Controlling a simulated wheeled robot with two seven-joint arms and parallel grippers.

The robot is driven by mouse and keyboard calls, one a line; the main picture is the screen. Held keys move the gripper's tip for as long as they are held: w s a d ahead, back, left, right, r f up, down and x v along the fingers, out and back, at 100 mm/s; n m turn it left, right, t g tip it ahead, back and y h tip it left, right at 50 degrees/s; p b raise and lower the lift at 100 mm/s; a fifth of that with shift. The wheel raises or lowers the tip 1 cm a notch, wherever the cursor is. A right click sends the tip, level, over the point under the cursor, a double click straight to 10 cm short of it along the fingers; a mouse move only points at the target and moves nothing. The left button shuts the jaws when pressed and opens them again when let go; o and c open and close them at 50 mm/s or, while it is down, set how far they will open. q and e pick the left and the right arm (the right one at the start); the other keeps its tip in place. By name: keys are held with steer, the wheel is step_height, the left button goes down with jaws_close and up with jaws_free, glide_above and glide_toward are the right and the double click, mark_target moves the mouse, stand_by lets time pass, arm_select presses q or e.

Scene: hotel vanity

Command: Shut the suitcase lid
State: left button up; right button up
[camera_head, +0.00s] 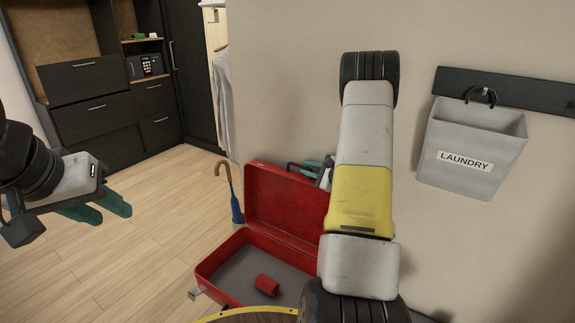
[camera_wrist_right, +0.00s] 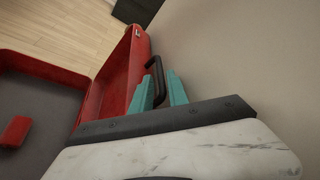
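The red suitcase stands open on the floor in the head view. My right arm hides the suitcase's right part. My right gripper (camera_wrist_right: 160,74) is behind the lid (camera_wrist_right: 121,85), on its outer side. Its teal fingers are apart, with a dark handle (camera_wrist_right: 158,68) showing between them; I cannot tell whether they touch it. My left gripper (camera_head: 113,211) is open and empty, well left of the suitcase.
A blue umbrella (camera_head: 236,205) with a curved handle stands just left of the lid. A grey laundry bag (camera_head: 470,150) hangs on the right wall. Dark cabinets (camera_head: 95,105) stand at the back left. The wooden floor at left is clear.

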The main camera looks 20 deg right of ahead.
steer(key=shift+x, duration=1.05)
jaws_close()
stand_by(0.6)
